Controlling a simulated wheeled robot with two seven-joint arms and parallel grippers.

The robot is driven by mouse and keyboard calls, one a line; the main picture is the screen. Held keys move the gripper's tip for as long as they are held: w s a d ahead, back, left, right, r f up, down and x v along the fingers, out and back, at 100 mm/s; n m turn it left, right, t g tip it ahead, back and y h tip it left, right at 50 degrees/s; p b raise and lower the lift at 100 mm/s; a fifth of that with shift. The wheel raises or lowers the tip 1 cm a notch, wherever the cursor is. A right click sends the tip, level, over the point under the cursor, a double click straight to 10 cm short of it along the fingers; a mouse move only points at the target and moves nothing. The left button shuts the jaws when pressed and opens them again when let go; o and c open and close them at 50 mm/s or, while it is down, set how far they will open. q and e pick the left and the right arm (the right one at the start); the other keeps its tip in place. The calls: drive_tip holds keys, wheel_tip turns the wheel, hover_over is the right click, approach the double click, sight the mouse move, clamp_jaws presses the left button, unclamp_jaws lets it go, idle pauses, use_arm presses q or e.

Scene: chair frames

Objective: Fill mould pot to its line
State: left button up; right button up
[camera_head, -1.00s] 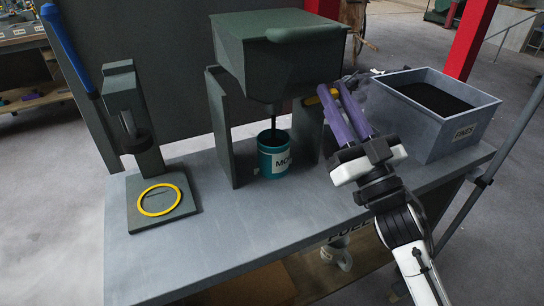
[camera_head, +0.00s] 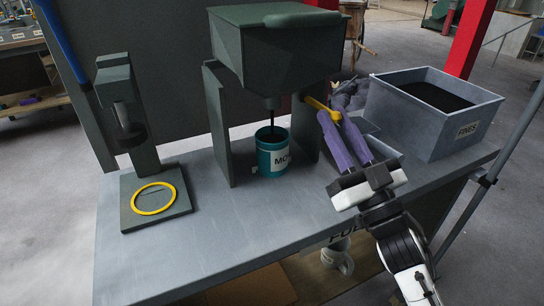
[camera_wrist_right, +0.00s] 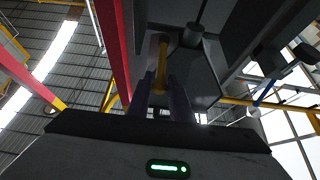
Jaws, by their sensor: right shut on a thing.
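The teal mould pot (camera_head: 272,165), with a white label partly reading "MO", stands upright under the hopper (camera_head: 285,55). A thin dark line runs from the hopper's spout (camera_head: 271,103) into the pot's mouth; I cannot tell whether it is falling material. The pot's inside looks dark; its fill line and level cannot be made out. My right gripper (camera_head: 328,118), with purple fingers, is shut on the yellow lever (camera_head: 314,103) at the hopper's right side. The lever also shows between the fingers in the right wrist view (camera_wrist_right: 162,62). My left gripper is not in view.
A grey bin labelled "FINES" (camera_head: 465,133), holding dark material, stands on the bench's right end. A dark green stand with a yellow ring (camera_head: 154,198) on its base is at the left. The bench front (camera_head: 235,235) is clear. A white jug-like thing (camera_head: 338,258) is below the bench.

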drive_tip(key=shift+f, duration=0.35)
drive_tip(key=shift+f+b, duration=0.5)
drive_tip(key=shift+f, duration=0.15)
drive_tip(key=o, duration=0.9)
drive_tip(key=shift+s, duration=0.1)
drive_tip(key=shift+r, duration=0.1)
